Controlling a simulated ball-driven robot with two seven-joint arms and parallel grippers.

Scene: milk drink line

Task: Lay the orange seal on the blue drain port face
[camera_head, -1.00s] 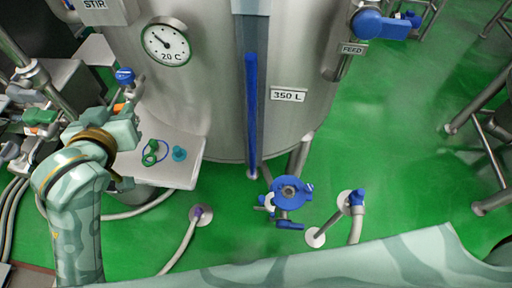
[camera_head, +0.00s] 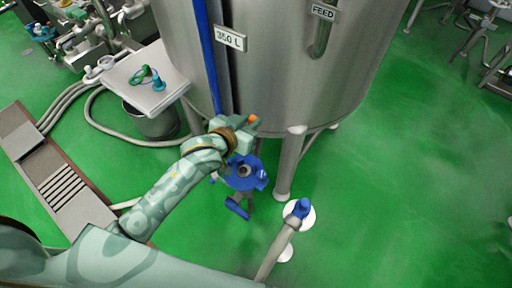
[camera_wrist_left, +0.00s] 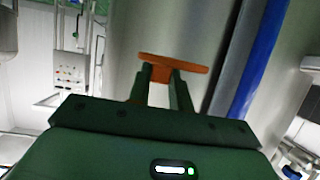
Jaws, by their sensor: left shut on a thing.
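The orange seal (camera_wrist_left: 180,65) is between the fingertips of my left gripper (camera_wrist_left: 166,74) in the left wrist view, seen as a thin flat bar, nearly edge-on. In the head view the left gripper (camera_head: 246,124) holds the seal (camera_head: 254,119), of which only a small orange part shows. The blue drain port (camera_head: 244,172) is below the tank, just under the gripper in the picture. Its round blue face has a grey centre, partly covered by my wrist at its upper left. The seal is apart from the face. My right gripper is not in view.
The steel tank (camera_head: 290,75) stands right behind the gripper, with a tank leg (camera_head: 289,165) beside the port. A white tray (camera_head: 145,80) with green and blue-green parts is at upper left. A blue-capped floor pipe (camera_head: 300,209) stands at lower right.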

